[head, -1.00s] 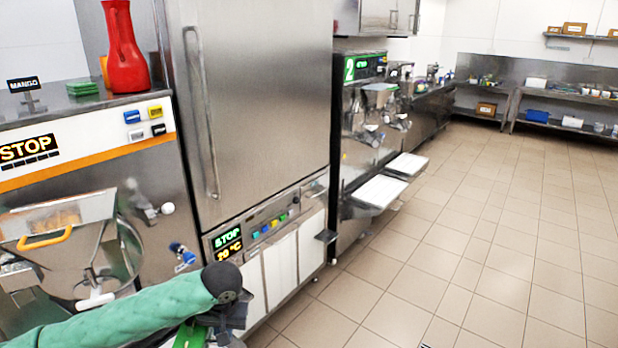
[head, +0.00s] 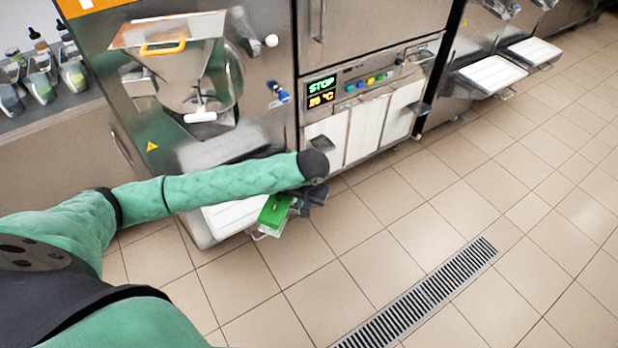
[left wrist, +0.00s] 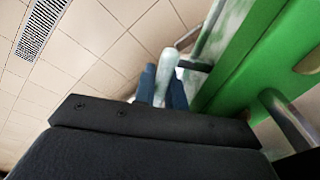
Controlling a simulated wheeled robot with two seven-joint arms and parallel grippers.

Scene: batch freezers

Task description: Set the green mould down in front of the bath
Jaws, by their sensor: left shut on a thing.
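The green mould (head: 274,214) is low in front of the left machine, beside the far end of my left arm. My left gripper (head: 290,206) is shut on it and holds it above the floor, close to a white tray. My forearm hides part of the gripper. In the left wrist view the green mould (left wrist: 238,72) fills the right side, tilted and close to the camera. I cannot make out a bath in these frames. My right gripper is not in view.
The left machine (head: 165,100) has a white tray (head: 232,214) low at its front, partly behind my arm. A steel cabinet (head: 375,105) with a STOP display stands right of it. Two white trays (head: 492,75) jut out farther right. The tiled floor with a drain grate (head: 430,292) is clear.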

